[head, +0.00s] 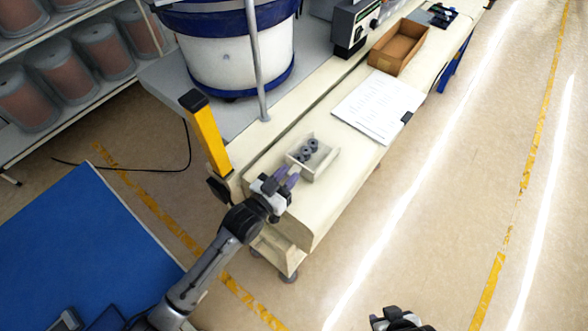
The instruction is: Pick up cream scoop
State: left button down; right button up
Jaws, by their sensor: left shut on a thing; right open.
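The cream scoop (325,166), a small open box-like tray, is at the near end of the cream bench. Several dark ring-shaped parts (304,152) lie inside it. My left gripper (289,176) is at the scoop's near left side, its fingers shut on the scoop's near edge; the exact grip is partly hidden by the gripper body. I cannot tell whether the scoop is resting on the bench or slightly raised. My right gripper (392,316) is low at the bottom edge, open, away from the bench and partly cut off.
A clipboard with paper (378,104) and a brown open box (398,48) lie further along the bench. A white and blue bowl feeder (225,52), metal post (255,60) and yellow post (206,132) stand left of the scoop. The floor to the right is clear.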

pick_arm(q)
jog(key=shift+r, duration=0.75)
notch_tip(320, 180, up, 3)
jog(key=shift+f, duration=0.1)
jog(key=s+d+r+p, duration=0.1)
jog(key=s+d+r, duration=0.45)
jog(key=d, duration=0.45)
notch_tip(320, 180, up, 11)
jog(key=p, duration=1.1)
jog(key=shift+w+d, duration=0.25)
jog(key=shift+d, duration=0.05)
jog(key=shift+a+r, duration=0.1)
